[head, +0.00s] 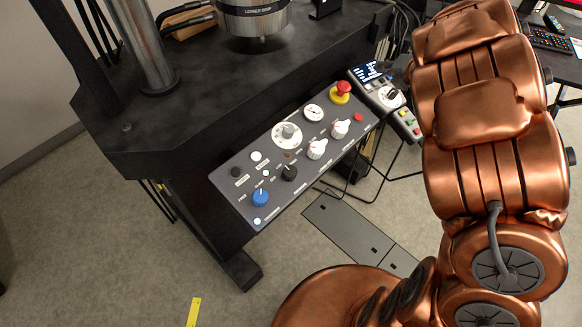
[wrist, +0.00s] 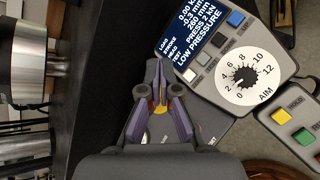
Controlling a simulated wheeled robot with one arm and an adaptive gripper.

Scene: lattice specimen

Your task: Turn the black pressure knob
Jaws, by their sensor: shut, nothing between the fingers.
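A black knob with a white pointer (wrist: 245,77) sits on a white numbered dial marked AIM in the wrist view. The same knob shows on the small side box in the head view (head: 393,94). Another black knob (head: 289,172) is on the long grey panel. I cannot tell by a label which is the pressure knob. My gripper (wrist: 158,68) is shut and empty, left of the AIM dial and apart from it. It covers most of a red and yellow button.
The side box screen (wrist: 207,35) reads LOW PRESSURE. Below the dial are yellow (wrist: 282,116) and green (wrist: 304,136) buttons. The long panel (head: 229,178) carries a blue knob (head: 261,198), white knobs and a red mushroom button (head: 343,88). A metal press cylinder (head: 253,18) stands behind.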

